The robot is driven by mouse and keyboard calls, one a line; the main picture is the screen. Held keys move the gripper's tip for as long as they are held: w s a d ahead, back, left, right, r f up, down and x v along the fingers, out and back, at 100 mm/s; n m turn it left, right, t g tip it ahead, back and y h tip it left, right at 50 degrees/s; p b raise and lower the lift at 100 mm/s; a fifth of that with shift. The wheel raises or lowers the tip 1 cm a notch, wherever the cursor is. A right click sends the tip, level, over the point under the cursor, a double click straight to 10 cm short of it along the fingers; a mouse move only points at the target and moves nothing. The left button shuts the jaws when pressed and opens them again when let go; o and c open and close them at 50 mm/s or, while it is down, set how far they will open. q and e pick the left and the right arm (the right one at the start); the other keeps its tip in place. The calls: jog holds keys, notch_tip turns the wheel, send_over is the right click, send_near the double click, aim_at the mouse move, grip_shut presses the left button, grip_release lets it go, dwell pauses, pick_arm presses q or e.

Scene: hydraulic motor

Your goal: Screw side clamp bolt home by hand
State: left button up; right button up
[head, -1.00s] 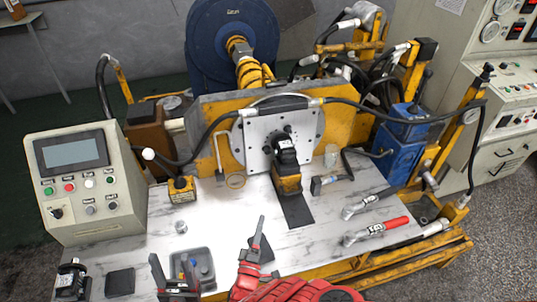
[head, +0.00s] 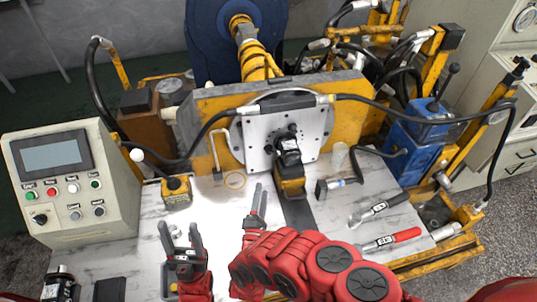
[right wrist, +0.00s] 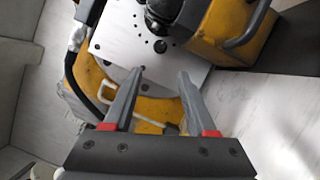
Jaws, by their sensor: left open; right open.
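The right wrist view also shows the plate (right wrist: 125,45), with several holes, and the motor's yellow body (right wrist: 225,30). I cannot make out the side clamp bolt for certain. My right gripper (head: 257,195) is open and empty, in front of the motor and to its left; its two fingers (right wrist: 155,80) point toward the plate. My left gripper (head: 180,232) is open, low over the table, with a small silver part (head: 176,231) showing between its fingers.
A control box (head: 72,185) stands at the left. Hoses arch over the frame.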

jog(key=b, duration=0.2)
send_near(268, 154)
jog(key=x, duration=0.8)
jog(key=shift+w+d+r, duration=0.1)
jog(key=shift+w+r, duration=0.1)
jog(key=shift+w, duration=0.15)
grip_shut()
